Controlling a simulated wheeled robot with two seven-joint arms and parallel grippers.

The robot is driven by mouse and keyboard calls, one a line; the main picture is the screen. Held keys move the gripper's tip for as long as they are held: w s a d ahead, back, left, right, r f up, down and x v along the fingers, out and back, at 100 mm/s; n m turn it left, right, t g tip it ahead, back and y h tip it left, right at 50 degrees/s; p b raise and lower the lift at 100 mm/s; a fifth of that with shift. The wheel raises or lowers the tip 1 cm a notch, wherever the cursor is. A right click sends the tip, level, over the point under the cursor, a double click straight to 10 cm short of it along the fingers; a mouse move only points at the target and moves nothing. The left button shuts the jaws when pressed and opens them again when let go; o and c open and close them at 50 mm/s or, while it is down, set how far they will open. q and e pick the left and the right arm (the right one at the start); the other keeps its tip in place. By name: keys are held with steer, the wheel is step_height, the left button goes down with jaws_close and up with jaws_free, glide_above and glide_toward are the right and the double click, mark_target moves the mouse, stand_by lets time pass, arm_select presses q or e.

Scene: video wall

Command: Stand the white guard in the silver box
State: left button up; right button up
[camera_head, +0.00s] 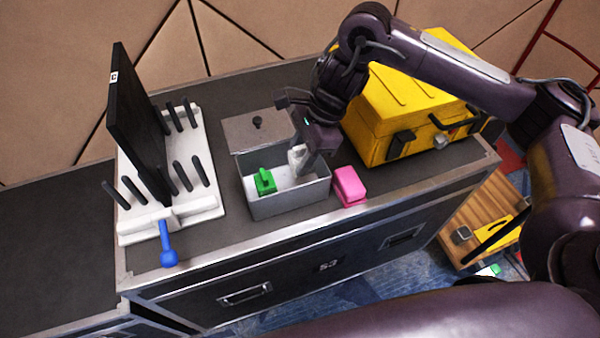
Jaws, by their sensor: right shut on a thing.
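The silver box (290,205) stands open on the dark case top, with its grey lid (245,131) with a black knob lying behind it. A green object (265,181) is inside the box at the left. My right gripper (304,162) points down into the right part of the box and is shut on the white guard (296,155). The guard is partly hidden by the gripper, and I cannot tell whether it touches the box floor. My left gripper is not in view.
A pink block (349,185) lies close to the right of the box. A yellow case (400,115) stands behind it on the right. On the left are a white rack (200,207) with black pegs, a black panel (133,115) and a blue tool (167,250).

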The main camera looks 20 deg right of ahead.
steer(key=shift+f, duration=0.7)
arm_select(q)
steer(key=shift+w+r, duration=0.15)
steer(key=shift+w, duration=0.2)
arm_select(e)
steer(key=shift+f, duration=1.8)
steer(key=o, duration=1)
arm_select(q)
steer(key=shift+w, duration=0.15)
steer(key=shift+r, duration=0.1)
arm_select(e)
steer(key=v, duration=0.5)
steer(key=shift+a, duration=0.1)
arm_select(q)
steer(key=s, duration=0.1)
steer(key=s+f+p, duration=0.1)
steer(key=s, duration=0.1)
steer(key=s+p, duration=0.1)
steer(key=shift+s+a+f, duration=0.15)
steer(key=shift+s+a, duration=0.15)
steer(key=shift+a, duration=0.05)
arm_select(e)
steer(key=v, duration=0.7)
